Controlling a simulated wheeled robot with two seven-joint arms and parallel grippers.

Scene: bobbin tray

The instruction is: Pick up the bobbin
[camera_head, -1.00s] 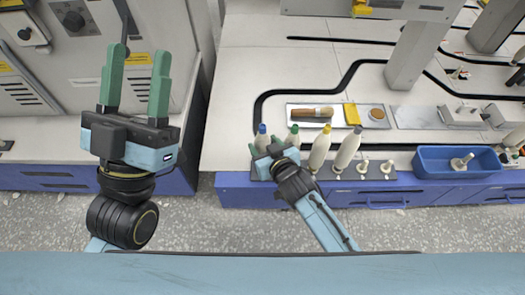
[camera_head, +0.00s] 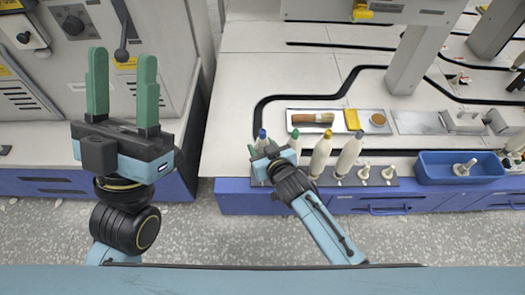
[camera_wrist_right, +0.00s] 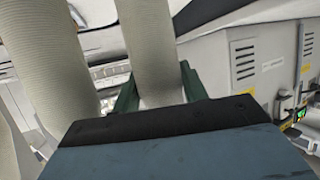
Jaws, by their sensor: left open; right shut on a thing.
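A row of cone-shaped white bobbins stands on a grey peg strip (camera_head: 405,184) at the bench front. The leftmost, a blue-tipped bobbin (camera_head: 261,142), is between the fingers of my right gripper (camera_head: 264,150), which is shut on it. In the right wrist view this bobbin (camera_wrist_right: 153,45) rises between the green fingers; its lower end is hidden by the gripper. Beside it are a green-tipped bobbin (camera_head: 295,142), a yellow-tipped bobbin (camera_head: 320,155) and another pale bobbin (camera_head: 349,156). My left gripper (camera_head: 122,60) is open and empty, pointing up at the left.
A metal tray (camera_head: 342,128) with a brush, a yellow item and a round tin lies behind the bobbins. A blue bin (camera_head: 430,178) holding a small white part is to the right. A grey machine cabinet (camera_head: 170,50) stands behind my left gripper. Bare bench lies at the back left.

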